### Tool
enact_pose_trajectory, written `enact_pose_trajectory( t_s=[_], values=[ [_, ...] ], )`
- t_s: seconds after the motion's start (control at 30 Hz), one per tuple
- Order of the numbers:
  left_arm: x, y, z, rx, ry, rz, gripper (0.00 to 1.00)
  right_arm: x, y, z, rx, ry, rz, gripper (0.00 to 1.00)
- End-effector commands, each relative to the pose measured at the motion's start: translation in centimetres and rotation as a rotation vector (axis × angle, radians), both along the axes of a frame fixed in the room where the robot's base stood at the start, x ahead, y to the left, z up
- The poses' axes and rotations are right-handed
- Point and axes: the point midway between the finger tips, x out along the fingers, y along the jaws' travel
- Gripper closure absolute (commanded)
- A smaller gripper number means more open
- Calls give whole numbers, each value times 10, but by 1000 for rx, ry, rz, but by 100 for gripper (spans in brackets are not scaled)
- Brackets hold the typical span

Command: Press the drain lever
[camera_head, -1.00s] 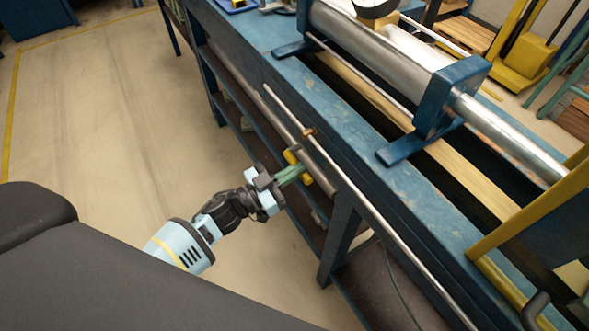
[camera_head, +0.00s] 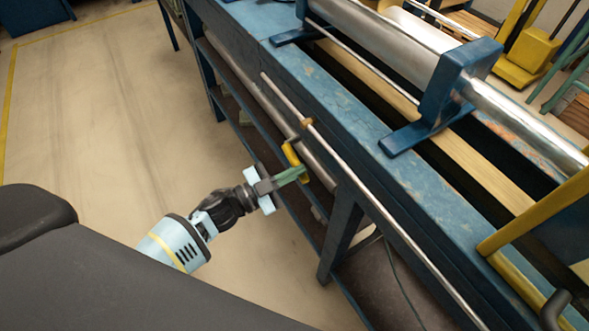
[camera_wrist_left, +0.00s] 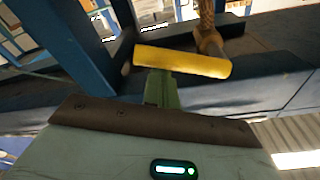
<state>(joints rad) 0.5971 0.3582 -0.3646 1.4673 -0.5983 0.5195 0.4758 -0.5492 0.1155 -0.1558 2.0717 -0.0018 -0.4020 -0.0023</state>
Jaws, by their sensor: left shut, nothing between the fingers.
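The drain lever (camera_head: 290,154) is a yellow bar at the front side of the blue bench, below the long thin rod. My left gripper (camera_head: 299,173) is beside it, with its green fingers shut and empty. The fingertips overlap the lower part of the lever in the head view. In the left wrist view the lever (camera_wrist_left: 183,61) lies across the picture, right in front of the shut green fingertips (camera_wrist_left: 163,75). A brass-coloured stem (camera_wrist_left: 207,28) stands behind its right part. I cannot tell for sure whether the fingertips touch the lever. My right gripper is not in view.
The blue bench (camera_head: 345,118) carries a large metal cylinder and clamp (camera_head: 440,95). A long thin rod (camera_head: 372,200) runs along its front. A bench leg (camera_head: 340,232) and lower shelf are close to my left gripper. The floor (camera_head: 120,130) at the left is clear.

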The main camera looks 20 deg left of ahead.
Motion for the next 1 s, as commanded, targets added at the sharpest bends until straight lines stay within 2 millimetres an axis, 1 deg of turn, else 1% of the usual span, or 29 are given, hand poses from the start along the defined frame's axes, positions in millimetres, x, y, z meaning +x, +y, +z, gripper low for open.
enact_pose_trajectory(
  t_s=[0.03, 0.4, 0.77, 1.0],
  values=[
    [0, 1, -8, 38, -24, 0, 100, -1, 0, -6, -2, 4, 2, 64],
    [7, 10, -33, 317, -241, 1, 100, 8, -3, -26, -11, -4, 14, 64],
    [18, 23, -51, 585, -452, 1, 100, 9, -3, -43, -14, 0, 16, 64],
    [25, 33, -58, 741, -574, 2, 100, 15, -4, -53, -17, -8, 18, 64]
  ],
)
